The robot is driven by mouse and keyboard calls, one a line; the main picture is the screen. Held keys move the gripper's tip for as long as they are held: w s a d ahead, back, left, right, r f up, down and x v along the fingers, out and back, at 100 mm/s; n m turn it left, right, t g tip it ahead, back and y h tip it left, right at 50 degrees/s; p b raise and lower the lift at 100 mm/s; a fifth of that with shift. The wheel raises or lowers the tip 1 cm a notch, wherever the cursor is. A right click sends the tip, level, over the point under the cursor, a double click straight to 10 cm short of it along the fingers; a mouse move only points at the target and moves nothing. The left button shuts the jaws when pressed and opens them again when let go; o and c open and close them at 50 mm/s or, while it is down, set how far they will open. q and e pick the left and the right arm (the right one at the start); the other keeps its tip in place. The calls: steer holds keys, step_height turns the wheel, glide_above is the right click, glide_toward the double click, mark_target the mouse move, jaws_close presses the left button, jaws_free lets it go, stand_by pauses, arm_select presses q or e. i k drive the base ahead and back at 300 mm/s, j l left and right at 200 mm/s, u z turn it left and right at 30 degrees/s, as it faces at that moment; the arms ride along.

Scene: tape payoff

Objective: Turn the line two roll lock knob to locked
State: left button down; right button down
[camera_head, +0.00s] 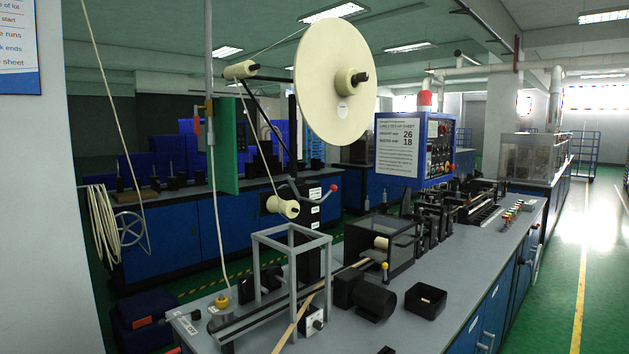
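A large cream roll (323,100) stands upright on a machine in the head view, high at the centre. A black knob (361,77) sticks out of its cream hub; I cannot tell whether it is the lock knob or which way it is set. A red-tipped lever (333,188) is on the black post below the roll. A small box with a black dial (317,324) sits low on the bench; its markings are too small to read. Neither of my grippers can be made out in this view.
A pale wall fills the left edge. The green floor (540,330) at right is clear.

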mark_target(360, 77)
steer(key=i+l+u, duration=0.15)
steer(key=l+u, duration=0.3)
steer(key=l, duration=0.25)
steer(key=l+u, duration=0.45)
steer(key=l, duration=0.3)
steer(key=l+u, duration=0.45)
steer(key=l, duration=0.3)
